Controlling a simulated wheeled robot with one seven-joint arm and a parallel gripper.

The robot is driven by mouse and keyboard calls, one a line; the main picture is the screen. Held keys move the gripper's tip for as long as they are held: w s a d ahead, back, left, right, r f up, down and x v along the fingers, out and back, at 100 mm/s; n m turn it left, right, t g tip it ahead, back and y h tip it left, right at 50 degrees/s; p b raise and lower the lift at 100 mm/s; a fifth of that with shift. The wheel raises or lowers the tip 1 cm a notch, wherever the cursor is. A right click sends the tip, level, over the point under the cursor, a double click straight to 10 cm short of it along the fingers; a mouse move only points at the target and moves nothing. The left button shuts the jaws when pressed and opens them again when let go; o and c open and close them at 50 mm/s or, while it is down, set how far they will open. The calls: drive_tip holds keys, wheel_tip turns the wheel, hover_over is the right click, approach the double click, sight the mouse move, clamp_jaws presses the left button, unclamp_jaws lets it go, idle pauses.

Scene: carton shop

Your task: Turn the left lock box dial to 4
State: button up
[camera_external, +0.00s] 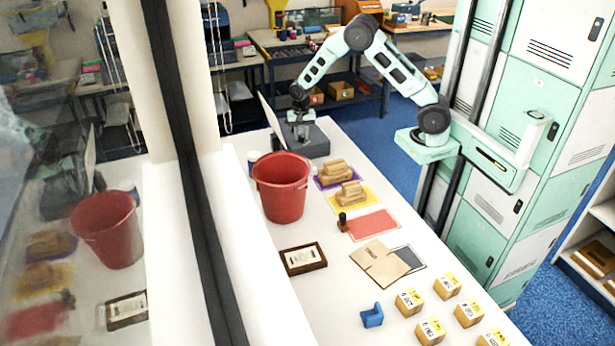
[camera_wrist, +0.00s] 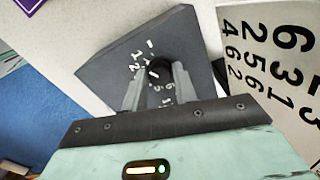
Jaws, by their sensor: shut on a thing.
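The dark grey lock box (camera_external: 318,144) stands at the far end of the white table; its slanted face (camera_wrist: 108,62) fills the middle of the wrist view. The dial (camera_wrist: 160,68) is a dark round knob with small white digits around it. My gripper (camera_wrist: 160,80) is shut on the dial, one finger on each side. It also shows above the box in the external view (camera_external: 300,122). Digits that look like 1 and 2 show left of the dial, and others lie between my fingers. The fingers hide part of the ring, so I cannot tell the dial's setting.
A white panel with large black numbers (camera_wrist: 270,70) stands close beside the box. A red bucket (camera_external: 282,188) stands on the table nearer the camera, with wooden blocks (camera_external: 338,172) on coloured mats to its right. Small cartons (camera_external: 447,286) lie at the near end.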

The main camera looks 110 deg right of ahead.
sight(302, 136)
drive_tip(key=n, duration=0.4)
drive_tip(key=shift+n, duration=0.3)
drive_tip(key=n, duration=0.4)
drive_tip(key=shift+n+b, duration=0.3)
drive_tip(key=n, duration=0.4)
drive_tip(key=shift+n, duration=2)
drive_tip(key=shift+p, duration=0.3)
drive_tip(key=o, duration=1)
wheel_tip(302, 136, up, 18)
drive_tip(key=shift+f+b, duration=0.25)
drive_tip(key=shift+b, duration=0.75)
